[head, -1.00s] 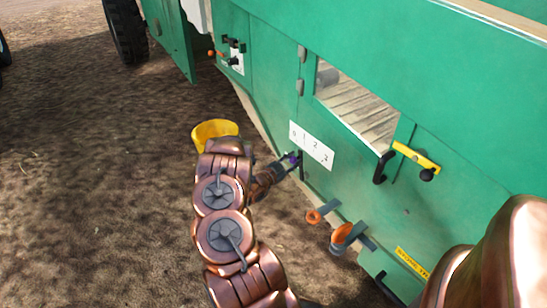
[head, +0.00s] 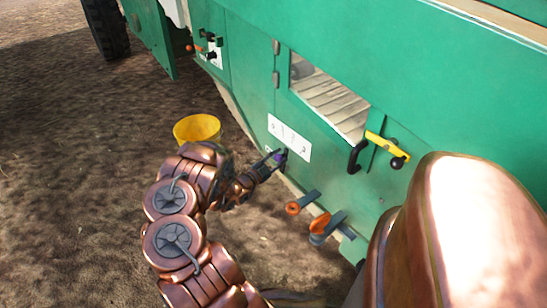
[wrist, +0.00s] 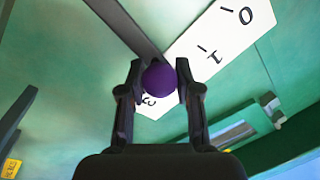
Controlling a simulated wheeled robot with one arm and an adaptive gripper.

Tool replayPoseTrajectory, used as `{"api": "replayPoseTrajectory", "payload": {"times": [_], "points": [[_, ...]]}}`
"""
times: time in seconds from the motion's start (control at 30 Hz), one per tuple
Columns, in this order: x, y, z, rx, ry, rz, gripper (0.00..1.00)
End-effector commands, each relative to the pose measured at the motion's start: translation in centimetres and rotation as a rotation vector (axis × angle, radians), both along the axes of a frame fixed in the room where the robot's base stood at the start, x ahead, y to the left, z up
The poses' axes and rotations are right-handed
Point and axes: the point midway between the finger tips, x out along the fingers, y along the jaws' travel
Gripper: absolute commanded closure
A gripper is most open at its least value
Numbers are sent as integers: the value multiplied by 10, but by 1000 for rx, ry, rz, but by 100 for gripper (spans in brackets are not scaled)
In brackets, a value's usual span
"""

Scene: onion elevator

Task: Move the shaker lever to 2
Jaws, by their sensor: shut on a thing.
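The shaker lever is a dark bar (wrist: 122,24) with a round purple knob (wrist: 160,79) at its end. My gripper (wrist: 158,82) is shut on the knob, one finger on each side. In the head view my gripper (head: 274,160) is at the green panel, just below the white number plate (head: 290,138). In the wrist view the plate (wrist: 205,58) shows 0, 1 and a partly covered 3. The knob and fingers overlap the plate between 1 and 3, and the 2 is hidden there.
Orange-ended levers (head: 320,224) stick out below right of the plate. A yellow bar with a black knob (head: 388,149) is by the panel's opening. Open ground lies to the left.

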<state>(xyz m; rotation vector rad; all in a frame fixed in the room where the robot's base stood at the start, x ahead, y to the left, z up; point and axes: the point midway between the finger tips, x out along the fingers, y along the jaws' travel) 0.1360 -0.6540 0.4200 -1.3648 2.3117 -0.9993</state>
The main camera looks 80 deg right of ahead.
Motion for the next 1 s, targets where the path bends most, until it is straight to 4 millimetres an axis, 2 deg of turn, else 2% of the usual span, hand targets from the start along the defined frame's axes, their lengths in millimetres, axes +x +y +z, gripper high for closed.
{"api": "replayPoseTrajectory", "payload": {"times": [0.27,0.3,0.53,0.87,1.0], "points": [[1,0,-1,3,-1,3,100],[1,0,-1,3,-1,3,66],[1,0,-1,1,-1,1,42],[1,1,0,1,0,1,41],[7,9,-1,0,-1,3,41]]}}
